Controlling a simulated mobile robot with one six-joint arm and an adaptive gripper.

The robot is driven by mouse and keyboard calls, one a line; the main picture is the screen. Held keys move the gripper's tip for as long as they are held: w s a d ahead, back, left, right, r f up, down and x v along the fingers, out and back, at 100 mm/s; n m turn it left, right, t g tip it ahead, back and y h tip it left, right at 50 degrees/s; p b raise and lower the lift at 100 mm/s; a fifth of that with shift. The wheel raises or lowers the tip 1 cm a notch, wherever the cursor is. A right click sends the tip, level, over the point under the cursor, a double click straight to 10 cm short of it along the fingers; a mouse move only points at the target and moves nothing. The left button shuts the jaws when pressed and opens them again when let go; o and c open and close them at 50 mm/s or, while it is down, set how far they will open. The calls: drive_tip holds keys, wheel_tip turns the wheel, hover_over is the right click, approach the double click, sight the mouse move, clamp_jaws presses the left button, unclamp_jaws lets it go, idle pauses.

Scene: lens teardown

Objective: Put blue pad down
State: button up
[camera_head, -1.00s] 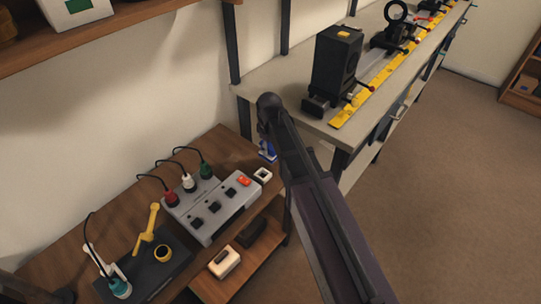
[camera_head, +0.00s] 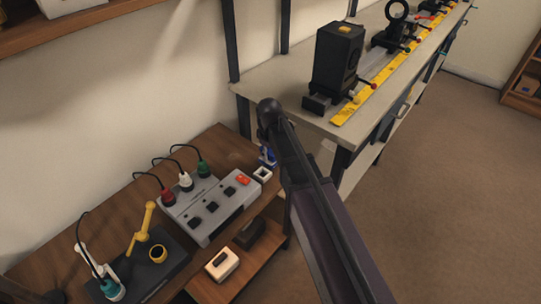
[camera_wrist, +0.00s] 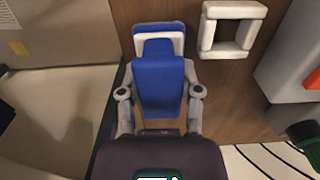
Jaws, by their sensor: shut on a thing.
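In the wrist view my gripper (camera_wrist: 158,95) is shut on the blue pad (camera_wrist: 158,28), which is at the top middle. A white edge shows around part of the pad. The wooden bench top lies below it; I cannot tell whether the pad touches it. In the head view the blue pad (camera_head: 267,154) is a small patch at the right end of the bench, beside my arm and largely hidden by it. A white square frame (camera_head: 262,174) lies just in front of it; in the wrist view the frame (camera_wrist: 206,36) is right of the pad, apart from it.
A grey box with switches (camera_head: 211,210) and cabled plugs stands on the wooden bench (camera_head: 135,190) to the left. A dark base with a yellow arm (camera_head: 141,230) is further left. The optical table (camera_head: 285,85) rises at the right.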

drive_tip(key=shift+f, duration=0.2)
drive_tip(key=o, duration=1)
drive_tip(key=shift+r, duration=0.1)
drive_tip(key=shift+r, duration=0.15)
wheel_tip(320, 180, up, 12)
drive_tip(key=p, duration=1.2)
idle(0.3)
